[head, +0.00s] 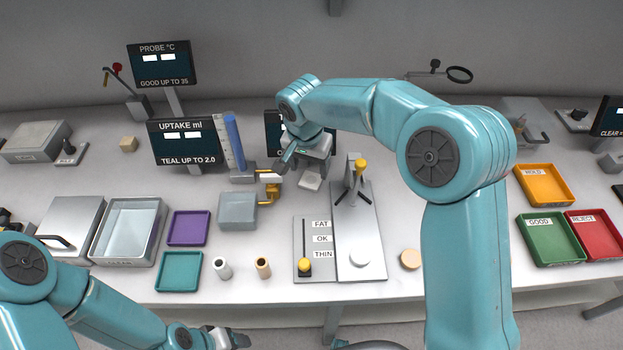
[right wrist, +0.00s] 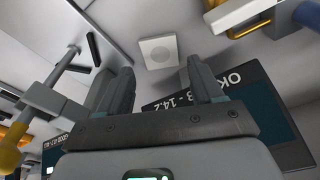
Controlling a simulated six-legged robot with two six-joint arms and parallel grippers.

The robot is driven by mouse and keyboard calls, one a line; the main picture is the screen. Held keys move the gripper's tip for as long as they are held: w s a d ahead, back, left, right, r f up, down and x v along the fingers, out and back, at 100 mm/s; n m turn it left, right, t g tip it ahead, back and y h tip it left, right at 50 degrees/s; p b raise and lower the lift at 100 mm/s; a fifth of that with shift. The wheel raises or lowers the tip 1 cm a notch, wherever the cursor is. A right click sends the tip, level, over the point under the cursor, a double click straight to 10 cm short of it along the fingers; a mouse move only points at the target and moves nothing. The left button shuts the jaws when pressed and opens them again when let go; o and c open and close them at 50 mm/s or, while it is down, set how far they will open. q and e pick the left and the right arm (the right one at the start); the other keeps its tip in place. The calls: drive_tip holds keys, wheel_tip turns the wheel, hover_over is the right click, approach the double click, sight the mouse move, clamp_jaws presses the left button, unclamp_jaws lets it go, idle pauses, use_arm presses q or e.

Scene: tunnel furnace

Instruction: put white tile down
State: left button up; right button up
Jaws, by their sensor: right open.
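The white tile (right wrist: 158,51) is a pale square with a round mark in its middle. It lies flat on the bench in the right wrist view, beyond and between my right fingertips and apart from them. In the head view the tile (head: 312,181) shows partly, just below my right gripper (head: 303,168). The right gripper (right wrist: 160,72) is open, with nothing between its fingers. My left gripper (head: 236,340) is low at the bottom edge of the head view, far from the tile; its jaws are too small to read.
A gauge stand with a yellow knob (head: 360,166) is right of the tile. A dark screen (right wrist: 245,110) is close to the right finger. Purple (head: 188,228) and teal (head: 180,271) trays lie left.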

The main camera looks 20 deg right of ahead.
sight(311, 180)
drive_tip(key=f, duration=0.4)
drive_tip(key=shift+w+d+f+p, duration=0.2)
drive_tip(key=shift+w+f+p, duration=0.05)
drive_tip(key=shift+w+p, duration=0.1)
drive_tip(key=shift+s, duration=0.15)
drive_tip(key=c, duration=0.8)
drive_tip(key=shift+r, duration=0.1)
wheel_tip(311, 180, up, 20)
drive_tip(key=shift+f+p, duration=0.1)
drive_tip(key=shift+p, duration=0.2)
